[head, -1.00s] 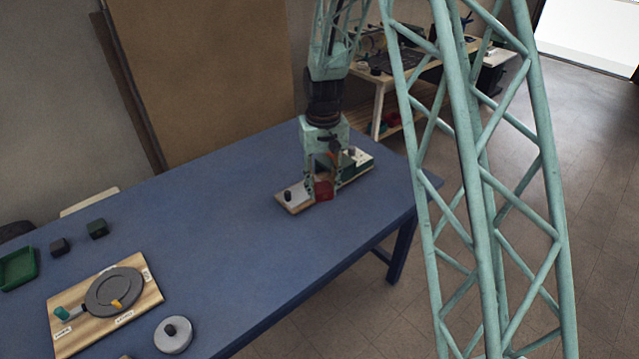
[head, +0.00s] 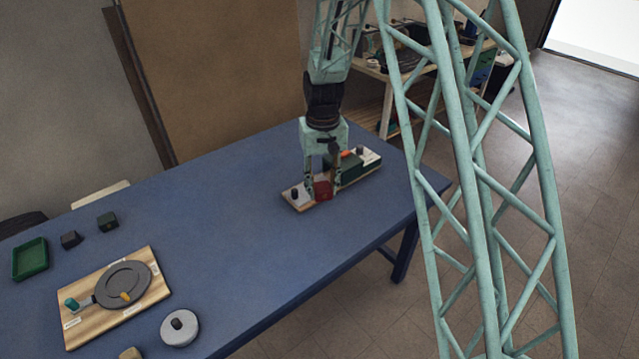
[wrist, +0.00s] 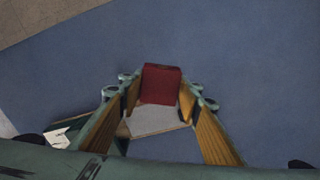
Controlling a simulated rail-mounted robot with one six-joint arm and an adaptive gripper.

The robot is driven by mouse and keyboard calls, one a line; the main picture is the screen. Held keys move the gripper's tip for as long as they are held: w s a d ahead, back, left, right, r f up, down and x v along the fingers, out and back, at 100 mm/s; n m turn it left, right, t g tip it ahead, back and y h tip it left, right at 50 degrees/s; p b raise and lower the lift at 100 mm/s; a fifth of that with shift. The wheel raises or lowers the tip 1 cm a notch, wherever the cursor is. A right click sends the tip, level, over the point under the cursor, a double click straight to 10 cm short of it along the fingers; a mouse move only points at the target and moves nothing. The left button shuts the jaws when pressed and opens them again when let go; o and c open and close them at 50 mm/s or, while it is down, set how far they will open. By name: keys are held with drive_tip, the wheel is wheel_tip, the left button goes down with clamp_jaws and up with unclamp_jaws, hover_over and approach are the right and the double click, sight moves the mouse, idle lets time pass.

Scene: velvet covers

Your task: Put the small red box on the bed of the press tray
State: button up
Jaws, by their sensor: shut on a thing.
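The small red box (head: 323,189) is between the fingertips of my gripper (head: 322,183), which is shut on it. In the wrist view the red box (wrist: 161,84) sits between the tips of my gripper (wrist: 160,91). The press tray (head: 303,203) is a long wooden-edged board with a pale plate and a dark knob at its left end and a green block toward its right. The box is at the tray's middle, over or in front of the plate's edge. The pale plate (wrist: 157,122) shows below the box in the wrist view. I cannot tell whether they touch.
On the blue table (head: 225,215), a wooden board (head: 145,308) with a grey disc lies at the left. A round grey weight (head: 180,334), two dark blocks and a green tray (head: 30,260) are near it. The table between is clear.

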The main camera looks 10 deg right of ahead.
drive_tip(key=w+a+f+p, duration=0.2)
drive_tip(key=a+f, duration=0.1)
drive_tip(key=a, duration=0.4)
drive_tip(key=shift+w+f+p, duration=0.15)
drive_tip(key=shift+f+p, duration=0.2)
drive_tip(key=shift+p, duration=0.05)
approach(319, 177)
drive_tip(key=s+f, duration=0.2)
drive_tip(key=s, duration=0.2)
drive_tip(key=shift+a+f, duration=0.4)
drive_tip(key=shift+f+b, duration=0.4)
drive_tip(key=shift+f, duration=1.35)
drive_tip(key=shift+f, duration=0.15)
drive_tip(key=o, duration=0.6)
drive_tip(key=shift+c, duration=0.2)
